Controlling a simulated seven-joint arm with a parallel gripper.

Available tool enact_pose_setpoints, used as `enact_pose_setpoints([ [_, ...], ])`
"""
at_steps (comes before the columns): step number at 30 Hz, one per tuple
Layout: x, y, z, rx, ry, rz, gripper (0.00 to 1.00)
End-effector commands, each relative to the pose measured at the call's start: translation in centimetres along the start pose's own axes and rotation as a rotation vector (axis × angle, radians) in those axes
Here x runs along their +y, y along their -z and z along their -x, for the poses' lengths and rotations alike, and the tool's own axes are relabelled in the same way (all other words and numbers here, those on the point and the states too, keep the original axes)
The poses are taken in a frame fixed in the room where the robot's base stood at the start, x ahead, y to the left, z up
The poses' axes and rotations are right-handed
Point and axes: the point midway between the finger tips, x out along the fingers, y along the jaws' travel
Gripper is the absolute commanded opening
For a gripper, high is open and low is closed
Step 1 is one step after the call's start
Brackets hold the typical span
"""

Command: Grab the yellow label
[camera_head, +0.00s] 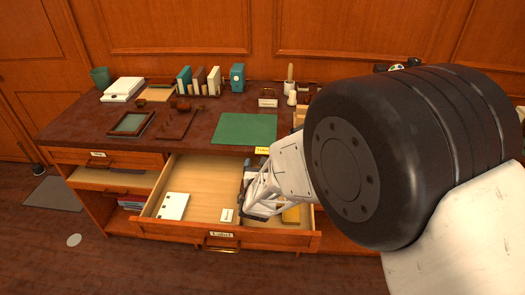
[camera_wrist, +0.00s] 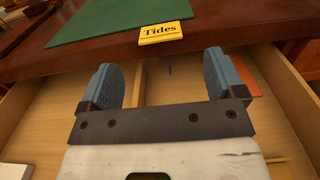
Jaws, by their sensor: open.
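The yellow label (camera_wrist: 160,32) reads "Tides" and lies at the front edge of the desk top, just above the open drawer.
The open drawer (camera_head: 190,232) holds a white notebook (camera_head: 173,206), a small white card (camera_head: 227,215) and a yellow item (camera_head: 291,215). The green mat (camera_head: 245,129) lies on the desk behind the drawer. Books (camera_head: 198,80) and trays stand farther back.

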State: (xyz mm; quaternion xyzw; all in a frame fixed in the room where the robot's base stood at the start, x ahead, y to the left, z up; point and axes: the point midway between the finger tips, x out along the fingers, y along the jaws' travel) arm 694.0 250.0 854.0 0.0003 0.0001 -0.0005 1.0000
Motion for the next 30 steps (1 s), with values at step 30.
enact_pose_setpoints([
  [30,0.0,0.0,-4.7,-0.001,-0.001,0.000,0.88],
])
